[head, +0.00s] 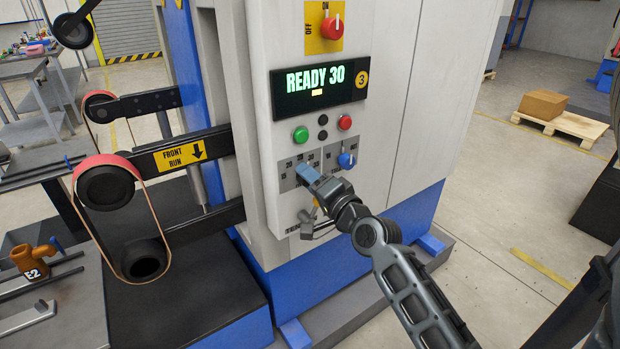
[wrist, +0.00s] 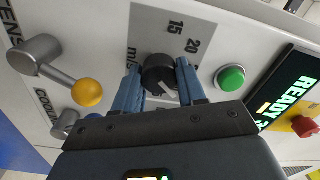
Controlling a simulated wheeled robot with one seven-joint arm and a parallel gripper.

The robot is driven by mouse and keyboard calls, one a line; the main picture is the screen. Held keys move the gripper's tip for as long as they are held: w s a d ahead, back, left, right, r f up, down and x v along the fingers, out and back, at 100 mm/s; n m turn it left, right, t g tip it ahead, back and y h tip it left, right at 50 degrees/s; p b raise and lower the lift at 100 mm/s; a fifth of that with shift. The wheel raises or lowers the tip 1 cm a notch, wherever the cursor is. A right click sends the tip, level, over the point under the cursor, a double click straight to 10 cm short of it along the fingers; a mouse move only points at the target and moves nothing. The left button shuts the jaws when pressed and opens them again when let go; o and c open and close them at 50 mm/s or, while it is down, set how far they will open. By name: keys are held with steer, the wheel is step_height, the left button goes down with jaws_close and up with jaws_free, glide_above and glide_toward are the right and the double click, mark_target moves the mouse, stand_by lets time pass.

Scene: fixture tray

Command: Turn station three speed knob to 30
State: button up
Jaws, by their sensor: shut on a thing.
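The black speed knob (wrist: 158,72) sits on a grey dial plate (wrist: 172,28) marked 15, 20 and m/s in the wrist view. My gripper (head: 308,175) is at the dial on the front of the white machine. Its two blue fingers are closed on opposite sides of the knob. A pale pointer line shows on the knob's face, partly shaded. In the head view the fingers hide the knob. The display (head: 318,86) reads READY 30, with a yellow number 3 badge (head: 361,79) beside it.
A green button (head: 300,134), a red button (head: 345,122) and a blue knob (head: 347,160) are close to my gripper. A lever with a yellow ball (wrist: 87,92) stands out near the fingers. Belt wheels (head: 106,188) are at the left.

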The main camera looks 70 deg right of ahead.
stand_by(0.3)
steer(key=o, duration=1)
steer(key=shift+o, duration=0.2)
steer(key=b+v, duration=0.1)
steer(key=v, duration=0.6)
steer(key=shift+s+a+b, duration=0.25)
steer(key=shift+s+b, duration=0.05)
steer(key=s+a+f+n+y, duration=0.25)
steer(key=a+n, duration=0.35)
steer(key=a, duration=0.3)
steer(key=s+a+f+n+y, duration=0.25)
steer(key=a+n, duration=0.25)
steer(key=a, duration=0.5)
steer(key=s+a+r+n+y, duration=0.2)
steer(key=s+a+n+y, duration=0.3)
steer(key=s+a+n, duration=0.4)
steer(key=a, duration=0.3)
steer(key=shift+r+n+y, duration=0.3)
steer(key=shift+r, duration=0.05)
